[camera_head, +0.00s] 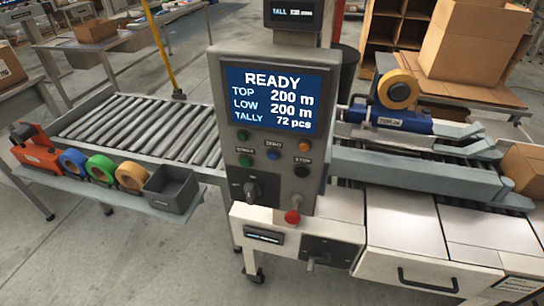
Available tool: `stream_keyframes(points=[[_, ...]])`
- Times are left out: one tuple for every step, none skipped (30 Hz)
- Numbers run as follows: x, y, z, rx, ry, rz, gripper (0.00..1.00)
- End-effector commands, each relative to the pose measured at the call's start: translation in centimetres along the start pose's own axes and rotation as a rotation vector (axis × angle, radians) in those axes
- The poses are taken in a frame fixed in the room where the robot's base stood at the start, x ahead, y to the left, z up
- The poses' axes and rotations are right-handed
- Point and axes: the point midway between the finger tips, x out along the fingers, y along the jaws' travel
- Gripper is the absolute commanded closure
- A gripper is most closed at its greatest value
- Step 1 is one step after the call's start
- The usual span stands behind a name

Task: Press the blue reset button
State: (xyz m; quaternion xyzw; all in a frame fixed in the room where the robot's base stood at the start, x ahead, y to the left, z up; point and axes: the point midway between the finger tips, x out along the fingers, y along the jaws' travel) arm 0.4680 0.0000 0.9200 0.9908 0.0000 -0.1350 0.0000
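A small round blue button (273,154) sits in the middle of the button group on the grey control panel (268,185), just below the READY screen (275,100). A small label is above it, too small to read surely. Around it are a green button (243,135) at upper left, another green button (246,161) at lower left, an orange button (304,146) at right and a black button (301,171) at lower right. Nothing covers the blue button. My gripper is not in this view.
Below the buttons are a black rotary switch (252,190) and a protruding red knob (292,216). A shelf with tape rolls (101,167) and a grey bin (171,189) juts out at left. A taping machine (398,115) stands at right.

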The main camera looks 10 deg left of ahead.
Motion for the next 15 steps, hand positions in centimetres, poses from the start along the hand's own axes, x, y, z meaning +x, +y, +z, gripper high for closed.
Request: stream_keyframes(points=[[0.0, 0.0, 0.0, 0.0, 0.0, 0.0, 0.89], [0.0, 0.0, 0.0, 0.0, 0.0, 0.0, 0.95], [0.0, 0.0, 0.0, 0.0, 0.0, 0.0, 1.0], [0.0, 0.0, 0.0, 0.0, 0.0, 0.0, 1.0], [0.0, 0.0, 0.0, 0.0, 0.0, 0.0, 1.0], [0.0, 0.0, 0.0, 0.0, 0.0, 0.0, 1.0], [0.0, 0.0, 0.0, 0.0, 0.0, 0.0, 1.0], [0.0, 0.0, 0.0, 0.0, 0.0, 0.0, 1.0], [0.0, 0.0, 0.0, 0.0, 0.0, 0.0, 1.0], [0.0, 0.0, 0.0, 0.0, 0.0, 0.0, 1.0], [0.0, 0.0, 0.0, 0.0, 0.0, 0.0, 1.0], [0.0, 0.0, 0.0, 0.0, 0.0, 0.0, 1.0], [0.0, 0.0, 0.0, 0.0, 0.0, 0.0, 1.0], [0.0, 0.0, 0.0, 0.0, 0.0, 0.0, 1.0], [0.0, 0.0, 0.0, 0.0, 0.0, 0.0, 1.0]])
